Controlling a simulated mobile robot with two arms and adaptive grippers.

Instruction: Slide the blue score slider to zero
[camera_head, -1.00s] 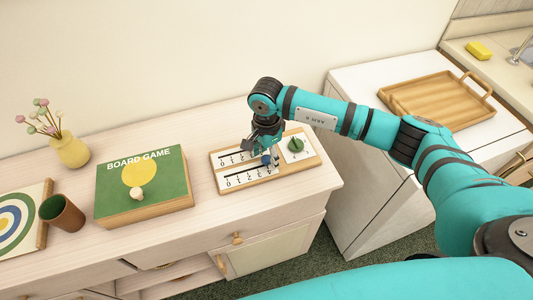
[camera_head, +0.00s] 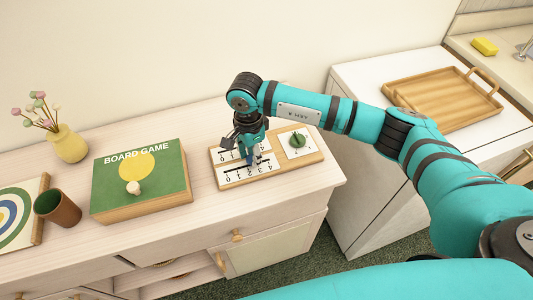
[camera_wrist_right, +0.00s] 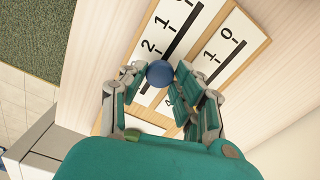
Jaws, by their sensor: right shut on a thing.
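The score board (camera_head: 234,183) lies on the pale cabinet top. It is a wooden-framed panel with two numbered white scales, each with a dark slot. The blue slider knob (camera_wrist_right: 160,73) is a round ball on one scale, near the printed 2 in the right wrist view. My right gripper (camera_head: 257,162) reaches down over the board from above. Its fingers are shut around the blue knob, and they hide much of it in the head view. The fingers also cover part of the other scale. My left gripper is not in view.
A green dial (camera_head: 298,139) sits on the board's right part. A green board game box (camera_head: 162,190) stands left of the board, with a brown cup (camera_head: 58,209) and yellow vase (camera_head: 68,144) farther left. A wooden tray (camera_head: 440,97) lies on the white unit at right.

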